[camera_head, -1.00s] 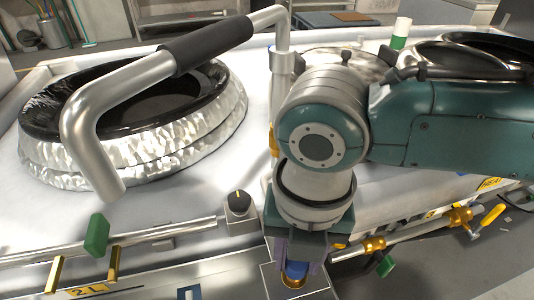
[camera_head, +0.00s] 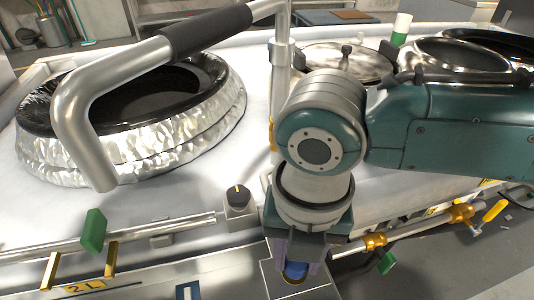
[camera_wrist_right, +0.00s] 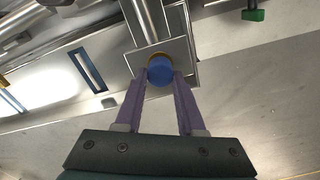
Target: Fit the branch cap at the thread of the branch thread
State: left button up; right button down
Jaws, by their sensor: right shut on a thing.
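The branch cap (camera_wrist_right: 160,70) is blue and round, and it sits between the purple fingertips of my right gripper (camera_wrist_right: 159,82) in the right wrist view. The gripper is shut on it. In the head view the blue cap (camera_head: 295,270) shows low at the middle, below my right gripper (camera_head: 294,262). A thin brass-coloured ring shows at the cap's edge, over a square metal plate (camera_wrist_right: 176,48). The branch thread itself is hidden behind the cap, and I cannot tell whether the cap touches it. My left gripper is not in view.
A steel pipe with a green-handled valve (camera_head: 94,232) runs along the front at left, beside a black knob (camera_head: 237,196). A foil-wrapped black-rimmed vessel (camera_head: 130,140) and a bent pipe handle (camera_head: 85,105) stand at left. Another green handle (camera_head: 387,262) is at right.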

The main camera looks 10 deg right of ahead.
jog(key=shift+f, duration=0.4)
jog(key=shift+c, duration=2.2)
grip_release()
jog(key=shift+r, duration=0.15)
notch_tip(320, 180, up, 8)
jog(key=shift+r+p, duration=0.2)
jog(key=shift+p, duration=0.6)
jog(key=shift+r, duration=0.7)
